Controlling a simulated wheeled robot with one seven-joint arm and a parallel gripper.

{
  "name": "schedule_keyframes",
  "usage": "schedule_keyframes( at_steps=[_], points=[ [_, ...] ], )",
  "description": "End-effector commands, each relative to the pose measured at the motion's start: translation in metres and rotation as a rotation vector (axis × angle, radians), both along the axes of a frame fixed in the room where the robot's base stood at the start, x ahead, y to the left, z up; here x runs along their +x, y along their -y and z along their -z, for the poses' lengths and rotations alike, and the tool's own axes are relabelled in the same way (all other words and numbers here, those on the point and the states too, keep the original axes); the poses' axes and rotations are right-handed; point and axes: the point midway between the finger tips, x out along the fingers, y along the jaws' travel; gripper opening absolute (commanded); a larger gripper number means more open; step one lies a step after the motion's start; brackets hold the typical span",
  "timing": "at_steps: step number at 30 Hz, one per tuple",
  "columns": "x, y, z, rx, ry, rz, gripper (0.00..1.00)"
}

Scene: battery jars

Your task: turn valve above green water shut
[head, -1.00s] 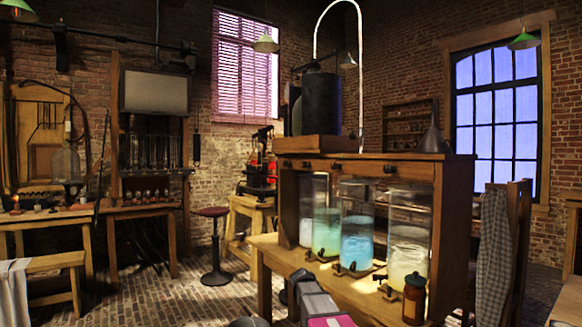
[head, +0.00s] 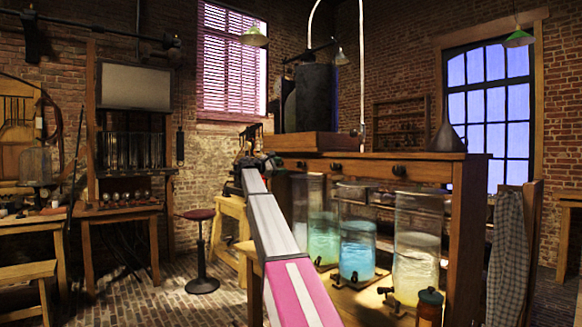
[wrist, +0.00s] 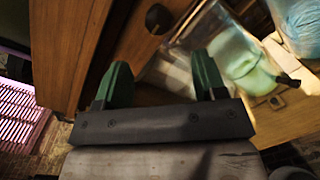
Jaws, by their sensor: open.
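The jar of green water (head: 323,238) stands under the wooden rail, left of the blue jar. Dark round valve knobs sit along the rail's front; the one over the green jar appears to be this small knob (head: 300,164). In the wrist view a dark knob (wrist: 158,18) shows on the wood beyond the fingers, and a jar with pale green water (wrist: 240,60) lies to the right. My gripper (wrist: 160,76) is open and empty, its two green fingers apart from the knob. In the head view it is small and dark at the rail's left end.
The blue jar (head: 357,250) and a whitish jar (head: 415,260) stand to the right on the bench, with small taps in front. A brown bottle (head: 429,305) stands at the bench's front.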

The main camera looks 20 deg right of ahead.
Motion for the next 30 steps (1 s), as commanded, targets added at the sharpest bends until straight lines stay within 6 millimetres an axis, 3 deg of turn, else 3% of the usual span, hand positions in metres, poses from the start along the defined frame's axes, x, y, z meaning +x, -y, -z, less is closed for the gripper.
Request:
schedule_keyframes(
  at_steps=[5,19,30],
  points=[
    [0.004,0.014,-0.003,-0.006,-0.003,0.003,0.64],
    [0.023,0.088,-0.003,-0.003,-0.001,0.001,0.64],
    [0.026,0.105,-0.002,-0.004,-0.001,0.001,0.64]
  ],
)
